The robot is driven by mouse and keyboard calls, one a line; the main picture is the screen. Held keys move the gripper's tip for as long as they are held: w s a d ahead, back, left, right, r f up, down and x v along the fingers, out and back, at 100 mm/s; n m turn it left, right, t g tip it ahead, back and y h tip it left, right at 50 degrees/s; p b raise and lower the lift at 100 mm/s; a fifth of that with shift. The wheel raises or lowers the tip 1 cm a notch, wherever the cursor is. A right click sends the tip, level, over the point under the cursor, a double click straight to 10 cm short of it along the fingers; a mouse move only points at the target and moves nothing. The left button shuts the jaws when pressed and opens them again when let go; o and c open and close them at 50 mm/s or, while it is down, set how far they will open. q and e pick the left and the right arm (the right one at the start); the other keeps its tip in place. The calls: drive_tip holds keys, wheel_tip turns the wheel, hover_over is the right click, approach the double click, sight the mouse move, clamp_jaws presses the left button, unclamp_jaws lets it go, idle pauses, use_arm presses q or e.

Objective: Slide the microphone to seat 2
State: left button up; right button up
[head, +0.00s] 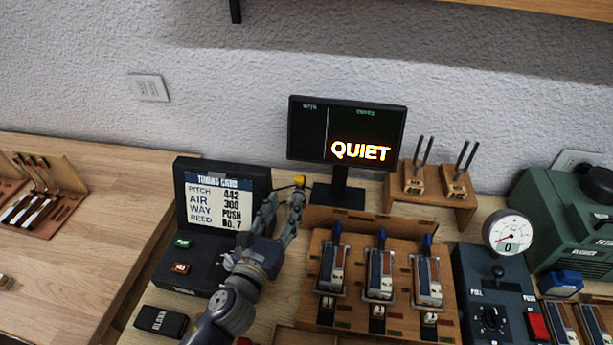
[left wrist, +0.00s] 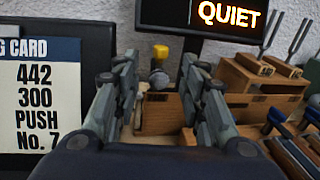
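The microphone, as far as I can tell, is the small piece with a yellow top (head: 300,180) just beyond my left gripper in the head view. In the left wrist view it shows a yellow block above a grey rounded head (left wrist: 158,78). My left gripper (head: 283,202) is open, its fingers on either side of the microphone in the wrist view (left wrist: 160,68); I see no contact. A wooden board (head: 312,277) holds three upright units side by side, with a wooden rail (head: 390,226) behind them. I cannot read any seat number. My right gripper is out of view.
A monitor (head: 346,132) reading QUIET stands behind. A black tuning card stand (head: 222,185) is left of my arm. Tuning forks on a wooden stand (head: 432,194) are back right. A gauge (head: 508,233) and a control box (head: 490,290) stand right of the board.

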sight(298, 182)
use_arm(q)
drive_tip(key=x, duration=0.3)
drive_tip(key=p+x, duration=0.1)
drive_tip(key=shift+w+d+r, duration=0.25)
drive_tip(key=shift+r, duration=0.15)
drive_tip(key=x, duration=0.3)
drive_tip(key=shift+f, duration=0.15)
drive_tip(key=shift+x, duration=1.2)
drive_tip(key=shift+a, duration=0.1)
drive_tip(key=c, duration=0.8)
clamp_jaws()
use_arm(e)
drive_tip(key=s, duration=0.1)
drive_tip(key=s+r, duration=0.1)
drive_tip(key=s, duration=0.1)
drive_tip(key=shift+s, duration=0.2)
